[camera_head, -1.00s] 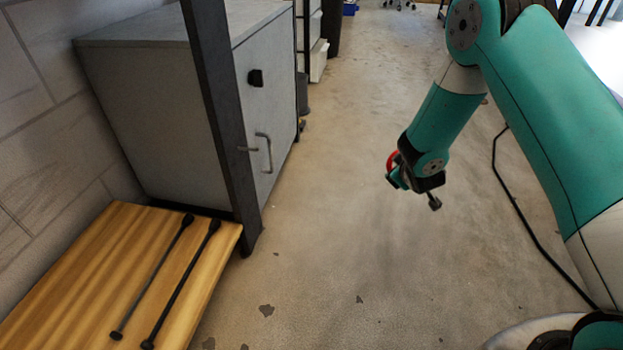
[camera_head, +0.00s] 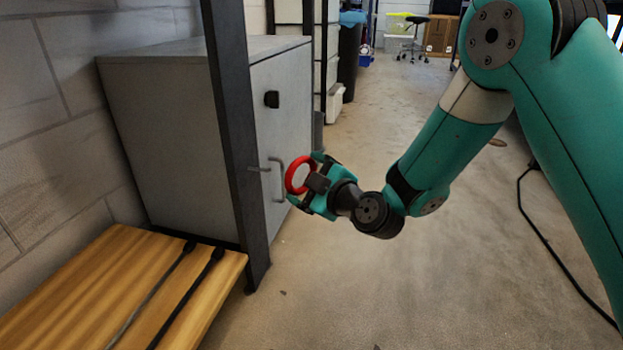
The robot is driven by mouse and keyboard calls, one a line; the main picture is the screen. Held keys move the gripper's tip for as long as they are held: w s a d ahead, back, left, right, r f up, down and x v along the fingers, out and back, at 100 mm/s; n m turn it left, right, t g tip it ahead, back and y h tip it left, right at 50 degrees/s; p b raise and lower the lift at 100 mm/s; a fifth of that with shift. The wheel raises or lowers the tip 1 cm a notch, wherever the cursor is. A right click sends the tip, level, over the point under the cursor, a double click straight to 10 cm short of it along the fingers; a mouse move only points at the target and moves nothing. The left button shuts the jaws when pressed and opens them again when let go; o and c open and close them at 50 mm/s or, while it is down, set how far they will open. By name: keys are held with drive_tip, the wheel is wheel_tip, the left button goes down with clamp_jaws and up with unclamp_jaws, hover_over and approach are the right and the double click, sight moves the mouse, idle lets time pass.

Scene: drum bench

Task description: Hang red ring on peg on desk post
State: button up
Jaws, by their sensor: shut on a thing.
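My gripper (camera_head: 307,181) is shut on the red ring (camera_head: 289,176), left of centre in the head view. The ring is held at the gripper's front end, roughly upright, with its opening showing. The desk post (camera_head: 233,140) is a dark upright bar at the left. A short grey peg (camera_head: 258,169) juts out of its right side. The ring is to the right of the peg at about the same height in the picture and does not touch it there. How far apart they are in depth I cannot tell.
A grey cabinet (camera_head: 165,130) with a handle (camera_head: 280,182) stands behind the post. A wooden desk top (camera_head: 80,285) with two dark rods (camera_head: 190,295) lies at lower left. A blue-lined bin (camera_head: 350,50) stands farther back.

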drive_tip(key=w+a+p, duration=0.1)
drive_tip(key=a+p, duration=0.2)
drive_tip(key=p, duration=0.2)
drive_tip(key=w+a+f+p, duration=0.1)
drive_tip(key=a+p, duration=0.1)
drive_tip(key=p, duration=0.3)
drive_tip(key=w+a+p, duration=0.1)
drive_tip(key=a+p, duration=0.2)
drive_tip(key=p, duration=0.2)
drive_tip(key=shift+w+a+f, duration=0.1)
drive_tip(key=shift+a+f, duration=0.25)
drive_tip(key=shift+f, duration=0.05)
idle(1.0)
drive_tip(key=shift+a+f, duration=0.1)
drive_tip(key=shift+a, duration=0.1)
idle(0.3)
drive_tip(key=o, duration=0.7)
drive_tip(key=shift+c, duration=0.2)
